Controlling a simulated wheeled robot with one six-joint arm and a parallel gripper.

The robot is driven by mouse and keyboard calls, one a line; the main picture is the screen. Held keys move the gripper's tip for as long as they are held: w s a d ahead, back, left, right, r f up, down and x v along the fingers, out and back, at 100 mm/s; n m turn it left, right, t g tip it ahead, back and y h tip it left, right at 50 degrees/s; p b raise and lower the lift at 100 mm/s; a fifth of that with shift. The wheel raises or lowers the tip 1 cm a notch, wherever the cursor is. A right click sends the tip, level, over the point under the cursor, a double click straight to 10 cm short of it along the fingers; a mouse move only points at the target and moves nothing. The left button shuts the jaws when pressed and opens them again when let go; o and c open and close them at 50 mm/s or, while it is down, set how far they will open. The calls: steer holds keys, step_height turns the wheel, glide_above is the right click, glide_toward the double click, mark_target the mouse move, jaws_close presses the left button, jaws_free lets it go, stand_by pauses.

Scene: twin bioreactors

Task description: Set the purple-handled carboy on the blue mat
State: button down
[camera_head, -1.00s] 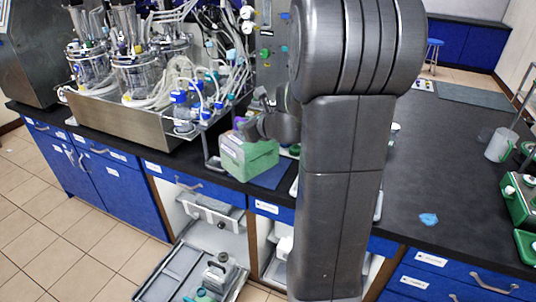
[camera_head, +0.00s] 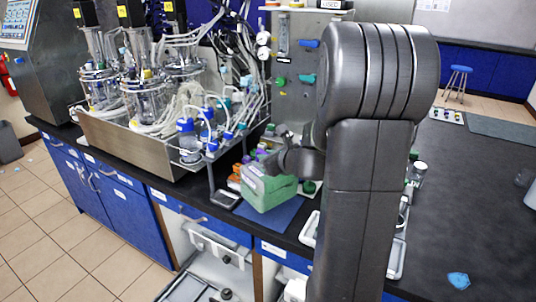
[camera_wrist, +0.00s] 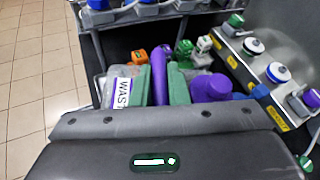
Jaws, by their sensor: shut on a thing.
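The carboy (camera_head: 270,190) is a translucent jug with green contents and a pale label. In the wrist view, its purple handle (camera_wrist: 158,72) rises between the two green-faced fingers of my gripper (camera_head: 270,162), which is shut on it. The purple cap (camera_wrist: 210,88) and a WASTE label show beside the fingers. The blue mat (camera_head: 287,215) lies on the black bench, below and around the carboy's lower edge. The carboy looks upright and over the mat; I cannot tell whether its base touches it.
The bioreactor rack's metal tray (camera_head: 125,150) stands to the left, with bottles and tubing close by. Orange, purple and green-capped items sit behind the carboy. A white tray (camera_head: 398,258) lies right of my arm. An open drawer (camera_head: 205,285) juts out below the bench.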

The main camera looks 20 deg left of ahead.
steer(key=shift+f+b, duration=0.45)
steer(key=shift+f, duration=1.5)
steer(key=c, duration=1.4)
jaws_free()
steer(key=shift+f, duration=0.1)
steer(key=v, duration=1.2)
